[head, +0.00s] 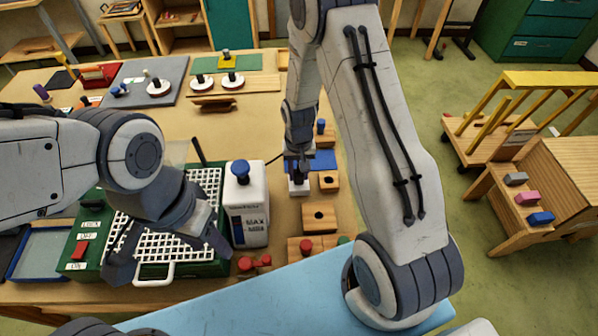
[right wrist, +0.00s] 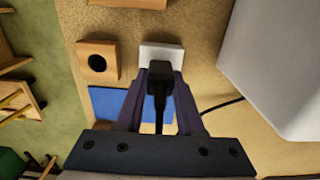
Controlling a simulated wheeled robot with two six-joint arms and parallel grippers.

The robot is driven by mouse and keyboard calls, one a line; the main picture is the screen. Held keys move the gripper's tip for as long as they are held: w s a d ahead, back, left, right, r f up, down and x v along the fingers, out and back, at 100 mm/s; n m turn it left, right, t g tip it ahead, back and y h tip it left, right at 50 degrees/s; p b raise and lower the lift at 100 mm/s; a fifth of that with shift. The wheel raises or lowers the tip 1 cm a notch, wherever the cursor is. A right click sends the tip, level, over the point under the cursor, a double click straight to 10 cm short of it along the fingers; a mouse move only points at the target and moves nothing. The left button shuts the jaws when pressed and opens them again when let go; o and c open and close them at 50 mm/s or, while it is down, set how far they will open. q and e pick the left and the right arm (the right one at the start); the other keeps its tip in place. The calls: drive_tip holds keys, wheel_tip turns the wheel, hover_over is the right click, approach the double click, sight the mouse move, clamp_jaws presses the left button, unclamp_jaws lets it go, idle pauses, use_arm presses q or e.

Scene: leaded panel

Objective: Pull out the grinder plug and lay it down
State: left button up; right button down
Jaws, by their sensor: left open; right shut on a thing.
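My right gripper (head: 298,168) is shut on the black grinder plug (right wrist: 158,82) and points down at the white socket block (head: 299,188). In the right wrist view, the plug sits between the two fingers, and its end overlaps the edge of the socket block (right wrist: 161,55). I cannot tell whether its pins are in the socket. A black cord (right wrist: 222,105) runs off to the right. The green grinder (head: 208,267) with its white grid stands at the left. My left gripper (head: 170,258) is open and empty above the grinder's front part, hiding some of it.
A blue mat (head: 325,159) lies beside the socket block. Wooden blocks with holes (head: 319,216) stand nearby. A white bottle with a blue cap (head: 247,215) stands between grinder and socket. The tabletop (head: 255,122) behind is largely bare.

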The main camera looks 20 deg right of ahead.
drive_tip(key=shift+r+p, duration=0.6)
drive_tip(key=shift+r, duration=0.35)
idle(0.6)
drive_tip(key=shift+r+p, duration=0.45)
drive_tip(key=shift+r, duration=0.1)
